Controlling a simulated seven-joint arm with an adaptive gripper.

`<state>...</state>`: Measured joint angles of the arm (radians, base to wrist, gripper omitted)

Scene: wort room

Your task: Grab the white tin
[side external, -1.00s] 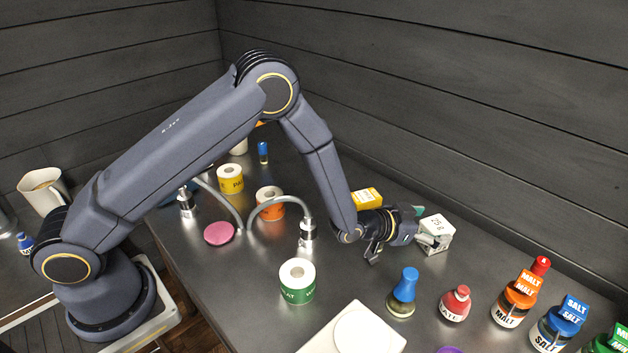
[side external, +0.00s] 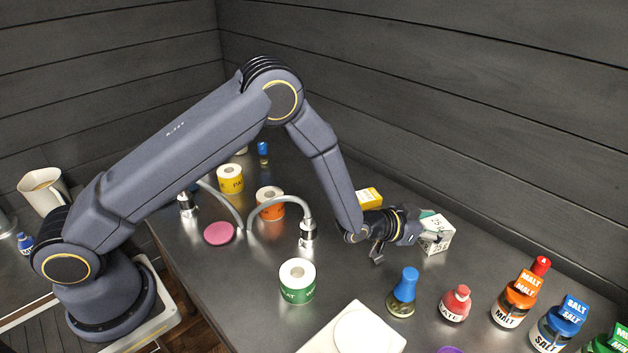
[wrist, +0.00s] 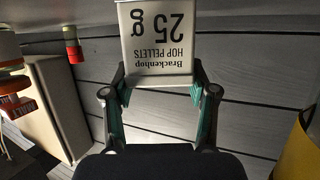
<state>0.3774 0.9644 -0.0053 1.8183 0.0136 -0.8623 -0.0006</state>
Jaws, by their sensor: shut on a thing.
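The white tin (side external: 437,234) is a small box at the back right of the counter, near the dark wall. My gripper (side external: 424,229) reaches it from the left and is shut on it. In the wrist view the tin (wrist: 160,44) shows upside-down lettering, "Brackenhop Hop Pellets 25 g". The green-padded fingers of my gripper (wrist: 160,75) lie on either side of its near end. I cannot tell whether the tin touches the counter.
A blue-capped bottle (side external: 403,292), a red-capped jar (side external: 455,303) and malt and salt jars (side external: 513,305) stand to the front right. A curved metal tap (side external: 307,226) and green roll-shaped container (side external: 297,281) are left of my gripper.

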